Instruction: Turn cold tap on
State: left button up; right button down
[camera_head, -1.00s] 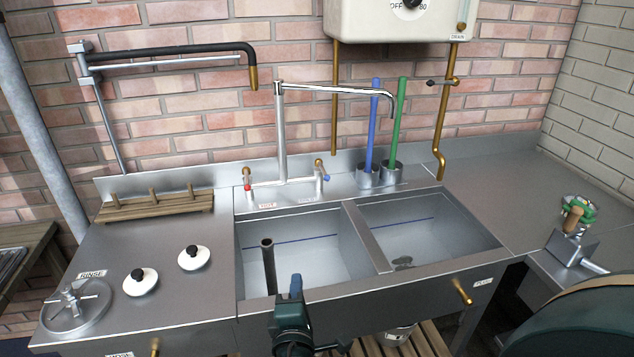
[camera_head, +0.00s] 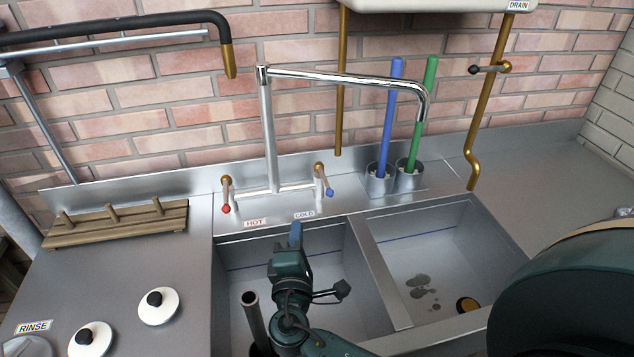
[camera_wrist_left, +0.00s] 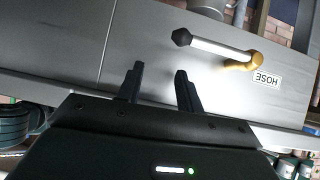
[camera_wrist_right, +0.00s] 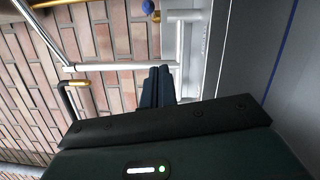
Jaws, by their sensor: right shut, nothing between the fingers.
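The cold tap (camera_head: 326,182) is a lever with a blue knob on the right side of the mixer, above the COLD label (camera_head: 304,214). The hot tap (camera_head: 226,199) has a red knob at the left. The chrome spout (camera_head: 345,77) reaches over to the right. My right gripper (camera_head: 295,236) is shut and empty, over the left basin, in front of and below the cold tap and apart from it. The right wrist view shows its closed fingers (camera_wrist_right: 158,86) and the blue knob (camera_wrist_right: 148,7) at the top. My left gripper (camera_wrist_left: 155,85) is open and empty near the HOSE lever (camera_wrist_left: 215,48).
The left basin (camera_head: 340,270) holds an upright dark pipe (camera_head: 254,318). The right basin (camera_head: 455,262) has a drain. Blue (camera_head: 388,115) and green (camera_head: 422,110) rods stand in cups right of the tap. A wooden rack (camera_head: 115,226) is at left.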

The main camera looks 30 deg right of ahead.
aim_at(324, 179)
pick_arm(q)
jog(key=shift+s+a+r+p, duration=0.3)
jog(key=shift+a+p, duration=0.25)
jog(key=shift+p, duration=0.5)
jog(key=shift+s+r+g+y+p, duration=0.1)
jog(key=shift+r+g+y+p, duration=0.2)
jog(key=shift+p, duration=0.6)
jog(key=shift+a+f, duration=0.1)
jog(key=shift+f, duration=0.05)
pick_arm(e)
jog(key=w+d+r, duration=0.1)
jog(key=w+d, duration=0.6)
jog(key=d, duration=0.1)
jog(key=shift+w+d+r, duration=0.15)
jog(key=shift+w+d, duration=0.1)
jog(key=shift+w, duration=0.05)
pick_arm(q)
jog(key=shift+f, duration=0.2)
